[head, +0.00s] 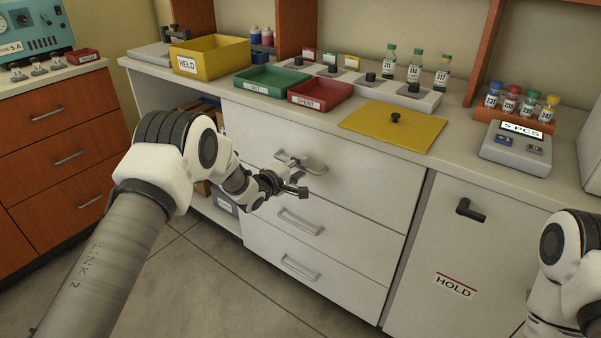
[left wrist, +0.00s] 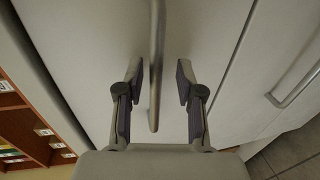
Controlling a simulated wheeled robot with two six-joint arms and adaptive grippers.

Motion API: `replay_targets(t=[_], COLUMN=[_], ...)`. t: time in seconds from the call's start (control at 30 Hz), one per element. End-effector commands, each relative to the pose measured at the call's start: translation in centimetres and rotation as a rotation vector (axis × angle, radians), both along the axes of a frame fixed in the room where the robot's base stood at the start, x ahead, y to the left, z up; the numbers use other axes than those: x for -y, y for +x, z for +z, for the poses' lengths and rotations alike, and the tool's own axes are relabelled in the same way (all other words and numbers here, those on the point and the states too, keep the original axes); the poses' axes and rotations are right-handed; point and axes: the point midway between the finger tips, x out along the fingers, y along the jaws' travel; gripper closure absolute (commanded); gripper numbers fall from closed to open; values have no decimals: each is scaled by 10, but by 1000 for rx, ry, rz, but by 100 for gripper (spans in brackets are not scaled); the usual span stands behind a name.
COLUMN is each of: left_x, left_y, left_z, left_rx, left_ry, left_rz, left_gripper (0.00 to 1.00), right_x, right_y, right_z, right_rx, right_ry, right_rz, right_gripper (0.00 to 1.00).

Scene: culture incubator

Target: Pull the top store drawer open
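The top store drawer (head: 355,178) is the upper of three pale drawers in the white cabinet and looks closed. Its grey bar handle (head: 314,167) is partly hidden by my left gripper (head: 292,180). In the left wrist view, my left gripper (left wrist: 158,88) is open, with one finger on each side of the handle (left wrist: 156,60). The handle is nearer the left finger, and a clear gap shows on the right side. The fingers do not appear closed on it. My right arm is at the lower right of the head view; its gripper is out of view.
Two lower drawers with handles (head: 301,222) (head: 300,268) lie below. A HOLD door (head: 452,240) is to the right. On the counter stand a yellow bin (head: 210,58), green tray (head: 270,80), red tray (head: 320,94) and yellow lid (head: 393,128). The floor in front is clear.

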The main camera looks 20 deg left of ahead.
Motion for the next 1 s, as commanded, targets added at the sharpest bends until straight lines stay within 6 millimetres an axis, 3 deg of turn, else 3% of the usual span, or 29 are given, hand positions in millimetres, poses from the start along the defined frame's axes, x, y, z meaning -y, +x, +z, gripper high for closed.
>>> replay_targets(t=[0.3,0.4,0.43,1.0], left_x=[3,3,3,0], left_y=[8,8,8,-2], left_z=[-1,-1,-1,-1], left_rx=[0,0,0,-4], left_ry=[0,0,0,1], left_rz=[0,0,0,-1], left_gripper=[63,98,100,100], right_x=[0,0,0,0], right_y=[0,0,0,0], right_z=[-1,-1,-1,7], right_rx=[-1,0,0,0], right_ry=[0,0,0,0], right_rz=[0,0,0,0], right_gripper=[60,60,60,60])
